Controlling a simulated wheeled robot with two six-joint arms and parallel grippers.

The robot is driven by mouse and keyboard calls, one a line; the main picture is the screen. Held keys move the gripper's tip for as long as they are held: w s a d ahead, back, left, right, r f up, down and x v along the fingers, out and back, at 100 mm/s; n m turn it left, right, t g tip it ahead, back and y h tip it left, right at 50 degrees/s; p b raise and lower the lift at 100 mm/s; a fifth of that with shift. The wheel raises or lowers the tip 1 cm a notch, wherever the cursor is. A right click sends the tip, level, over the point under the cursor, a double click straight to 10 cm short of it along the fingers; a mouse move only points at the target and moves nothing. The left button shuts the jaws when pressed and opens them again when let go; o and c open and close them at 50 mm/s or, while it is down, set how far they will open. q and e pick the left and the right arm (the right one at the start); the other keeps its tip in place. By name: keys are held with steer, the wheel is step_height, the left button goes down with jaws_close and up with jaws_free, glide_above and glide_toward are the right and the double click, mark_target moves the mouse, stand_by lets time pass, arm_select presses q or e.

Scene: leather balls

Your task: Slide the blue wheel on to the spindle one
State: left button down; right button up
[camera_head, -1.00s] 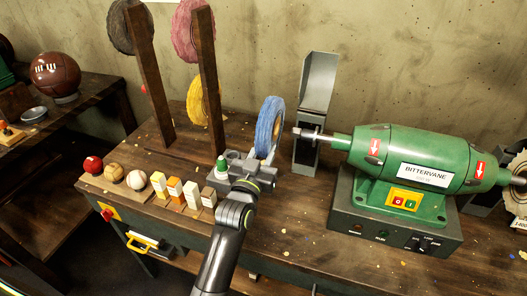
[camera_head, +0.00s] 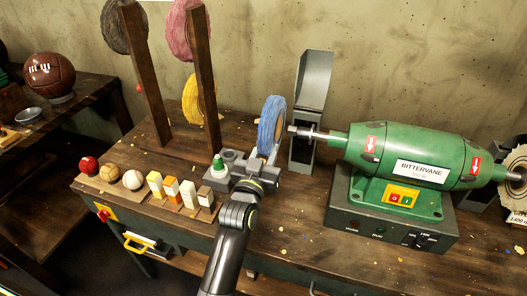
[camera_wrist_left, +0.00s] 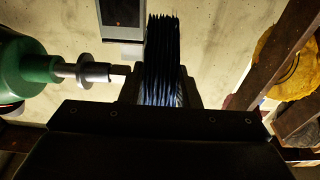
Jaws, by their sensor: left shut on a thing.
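The blue wheel (camera_head: 271,124) is upright in my left gripper (camera_head: 264,160), which is shut on its lower part above the bench. In the left wrist view the blue wheel (camera_wrist_left: 163,65) stands edge-on between the fingers (camera_wrist_left: 160,92). The spindle (camera_head: 309,133) is the metal shaft on the left end of the green grinder (camera_head: 420,160). Its tip points at the wheel's right side, and in the left wrist view the spindle (camera_wrist_left: 95,72) ends close beside the wheel. I cannot tell whether they touch. My right gripper is not in view.
A grey guard (camera_head: 311,85) stands behind the spindle. A wooden rack (camera_head: 206,80) with pink, yellow (camera_head: 191,98) and dark wheels stands left of it. Several balls and coloured blocks (camera_head: 172,190) line the bench's front left, near a small green-capped bottle (camera_head: 217,165).

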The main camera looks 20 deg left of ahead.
arm_select(q)
steer(key=shift+d, duration=0.9)
steer(key=shift+r, duration=0.1)
stand_by(0.4)
steer(key=shift+s+f, duration=0.1)
steer(key=shift+f, duration=0.1)
stand_by(0.4)
